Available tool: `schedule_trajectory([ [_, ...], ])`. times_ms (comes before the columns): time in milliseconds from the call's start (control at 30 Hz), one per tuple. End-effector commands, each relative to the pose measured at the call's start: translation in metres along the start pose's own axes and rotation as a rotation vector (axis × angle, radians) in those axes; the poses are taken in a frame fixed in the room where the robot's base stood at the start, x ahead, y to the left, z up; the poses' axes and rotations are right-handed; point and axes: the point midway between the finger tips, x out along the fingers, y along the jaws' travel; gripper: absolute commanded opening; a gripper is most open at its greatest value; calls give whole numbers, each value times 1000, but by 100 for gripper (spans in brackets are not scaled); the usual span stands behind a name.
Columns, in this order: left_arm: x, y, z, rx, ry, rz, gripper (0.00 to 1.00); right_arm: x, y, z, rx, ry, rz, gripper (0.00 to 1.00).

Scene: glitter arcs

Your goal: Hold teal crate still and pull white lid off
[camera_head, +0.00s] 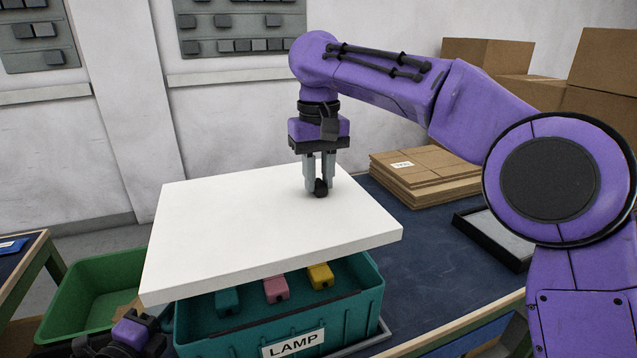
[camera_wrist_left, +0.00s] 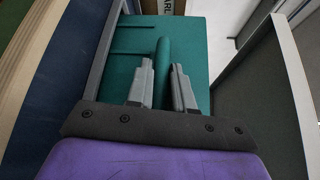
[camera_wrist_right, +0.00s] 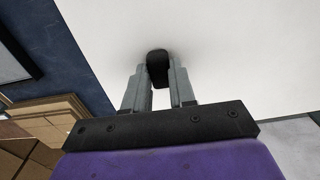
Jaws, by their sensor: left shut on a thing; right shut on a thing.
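The white lid (camera_head: 260,220) is raised and tilted above the teal crate (camera_head: 365,305), so the crate's front part shows open. My right gripper (camera_head: 319,188) is shut on the lid's black knob (camera_wrist_right: 157,66), and the lid fills much of the right wrist view (camera_wrist_right: 240,50). My left gripper (camera_wrist_left: 164,72) is shut on a teal upright part of the crate (camera_wrist_left: 188,40). In the head view the left wrist shows only at the bottom left; its fingers are hidden there. Teal, pink and yellow blocks (camera_head: 275,289) show inside the crate. A LAMP label (camera_head: 293,343) is on its front.
A green bin (camera_head: 95,285) stands left of the crate. Flat cardboard (camera_head: 425,175) and a black-rimmed tray (camera_head: 492,238) lie on the blue table (camera_head: 420,265) at right. Cardboard boxes (camera_head: 487,60) are stacked behind. My right arm spans the right side.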

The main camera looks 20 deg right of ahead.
Motion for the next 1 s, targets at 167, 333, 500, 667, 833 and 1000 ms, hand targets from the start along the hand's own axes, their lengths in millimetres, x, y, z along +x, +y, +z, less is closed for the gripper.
schedule_trajectory([
  [167,0,0,0,0,-1,0,0,-9,0,0,-1,1,-1,0],
  [333,0,0,0,0,-1,0,0,-10,0,0,-1,1,-1,0],
  [500,0,0,0,0,-1,0,50,-10,0,0,-1,1,-1,0],
  [667,0,0,0,0,-1,0,51,-10,0,0,-1,1,-1,0],
  [833,-3,0,0,0,-1,0,51,-8,0,0,-1,1,-1,0],
  [1000,-31,2,0,0,-1,0,51,-1,0,0,-1,1,-1,0],
])
